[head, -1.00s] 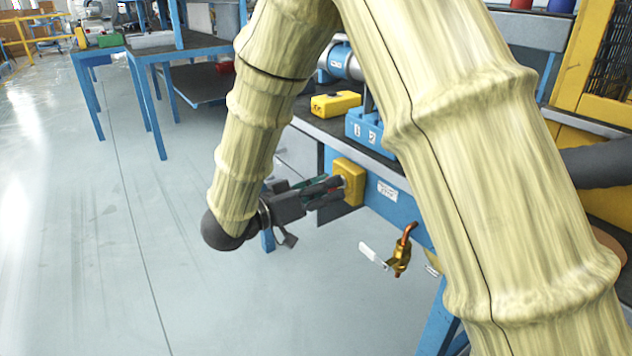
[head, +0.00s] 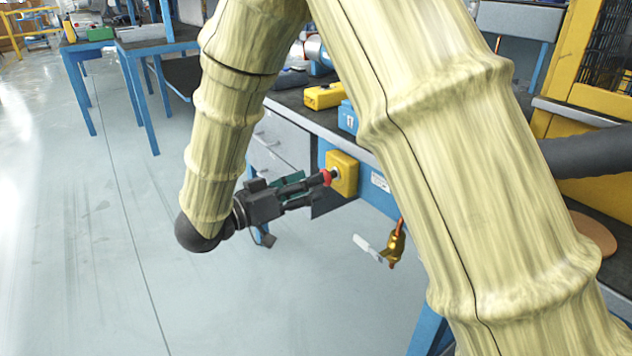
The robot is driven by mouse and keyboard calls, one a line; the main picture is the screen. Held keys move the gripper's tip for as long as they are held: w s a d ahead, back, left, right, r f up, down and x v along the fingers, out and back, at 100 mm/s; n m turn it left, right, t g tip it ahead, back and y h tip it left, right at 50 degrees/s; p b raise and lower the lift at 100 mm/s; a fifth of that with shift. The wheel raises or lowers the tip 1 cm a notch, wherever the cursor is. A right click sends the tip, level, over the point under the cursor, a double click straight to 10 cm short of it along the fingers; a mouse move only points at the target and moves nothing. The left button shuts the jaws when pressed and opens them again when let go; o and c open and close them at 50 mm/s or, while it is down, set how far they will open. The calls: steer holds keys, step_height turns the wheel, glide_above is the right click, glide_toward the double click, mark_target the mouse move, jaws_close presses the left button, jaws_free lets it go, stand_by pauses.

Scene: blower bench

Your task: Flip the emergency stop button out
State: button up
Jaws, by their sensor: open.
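The emergency stop is a red button (head: 328,178) on a yellow box (head: 344,173), fixed to the blue front of the workbench. My gripper (head: 312,186) is at the left of the box, its dark fingers pointing right toward the button. It is open, with its fingertips close to the red button. I cannot tell whether they touch it. The fingers hide part of the button.
A brass valve with a copper pipe and white lever (head: 394,246) sticks out to the right below the box. A yellow case (head: 325,96) lies on the workbench top (head: 290,97). The floor (head: 120,240) to the left is clear.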

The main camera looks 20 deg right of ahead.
steer(key=v, duration=0.8)
steer(key=shift+a, duration=0.3)
steer(key=shift+s, duration=0.15)
